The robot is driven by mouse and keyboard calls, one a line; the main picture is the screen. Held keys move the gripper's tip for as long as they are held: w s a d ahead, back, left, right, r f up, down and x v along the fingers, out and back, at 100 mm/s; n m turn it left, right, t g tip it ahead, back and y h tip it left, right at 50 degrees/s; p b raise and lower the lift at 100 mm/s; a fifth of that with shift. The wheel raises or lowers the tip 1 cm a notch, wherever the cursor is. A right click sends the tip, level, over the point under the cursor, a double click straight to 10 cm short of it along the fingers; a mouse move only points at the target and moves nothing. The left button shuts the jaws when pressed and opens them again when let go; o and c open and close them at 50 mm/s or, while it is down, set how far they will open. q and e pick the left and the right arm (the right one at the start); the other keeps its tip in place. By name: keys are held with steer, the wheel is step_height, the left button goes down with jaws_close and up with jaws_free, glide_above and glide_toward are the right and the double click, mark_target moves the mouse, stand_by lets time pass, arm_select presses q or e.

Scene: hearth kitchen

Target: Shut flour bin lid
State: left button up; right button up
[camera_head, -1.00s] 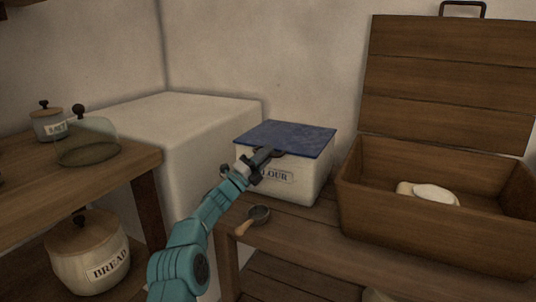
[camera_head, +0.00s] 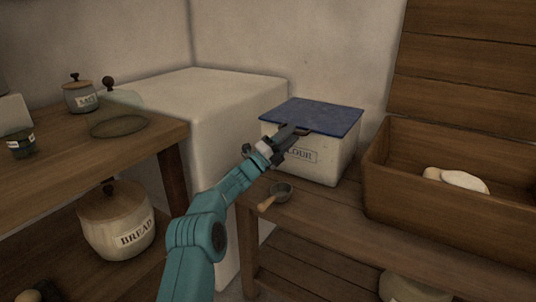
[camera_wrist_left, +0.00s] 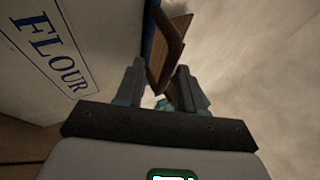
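The flour bin (camera_head: 338,160) is a cream box lettered FLOUR on the wooden bench; its lettered front also shows in the wrist view (camera_wrist_left: 30,70). Its blue lid (camera_head: 318,112) lies flat over the top, with no clear gap at the front edge. My left gripper (camera_head: 293,133) is at the lid's front edge, above the lettering. In the wrist view its two fingers (camera_wrist_left: 160,68) are apart, with a brown looped handle (camera_wrist_left: 175,40) at and partly between the fingertips. I cannot tell whether they touch it. My right gripper is in neither view.
A small scoop (camera_head: 280,192) lies on the bench (camera_head: 335,208) before the bin. An open wooden chest (camera_head: 440,205) with pale items inside stands right of it. A white block (camera_head: 235,110) stands behind left. The left table (camera_head: 150,150) holds a salt jar (camera_head: 82,97).

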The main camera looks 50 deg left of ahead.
arm_select(q)
steer(key=p+v, duration=0.1)
steer(key=v, duration=1.4)
steer(key=shift+p, duration=0.4)
steer(key=shift+s+d+f, duration=0.1)
steer(key=shift+s, duration=0.05)
